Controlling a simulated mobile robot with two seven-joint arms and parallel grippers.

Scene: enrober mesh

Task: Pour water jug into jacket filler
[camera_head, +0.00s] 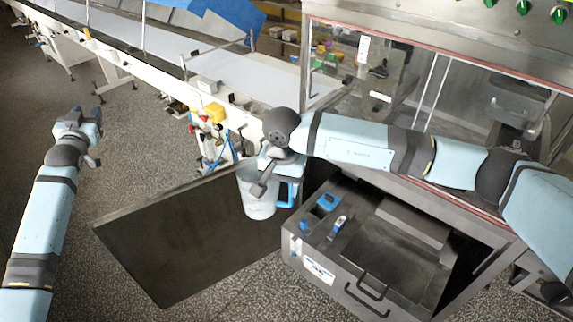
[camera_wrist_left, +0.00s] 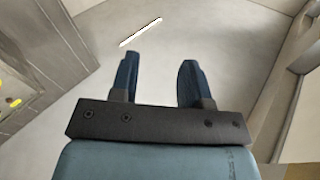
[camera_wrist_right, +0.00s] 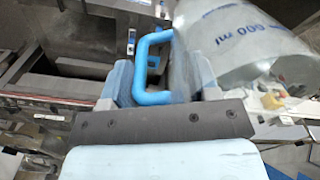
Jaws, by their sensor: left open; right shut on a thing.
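A translucent pale-blue water jug (camera_head: 257,198) with a blue handle (camera_head: 293,192) hangs above the floor, close to upright, left of the steel unit. My right gripper (camera_head: 281,170) is shut on the handle. In the right wrist view the handle (camera_wrist_right: 146,65) sits between the fingers (camera_wrist_right: 150,88), beside the marked jug body (camera_wrist_right: 240,45). A small blue fitting (camera_head: 328,202) on top of the steel unit (camera_head: 320,267) may be the jacket filler; I cannot tell for sure. My left gripper (camera_head: 80,124) is open and empty at far left, also in the left wrist view (camera_wrist_left: 160,80).
A dark open panel (camera_head: 180,245) spreads below and left of the jug. The conveyor (camera_head: 255,80) runs behind it. The machine's clear-windowed housing (camera_head: 400,75) stands behind my right arm. A black handle (camera_head: 367,290) fronts the steel unit. Floor at left is clear.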

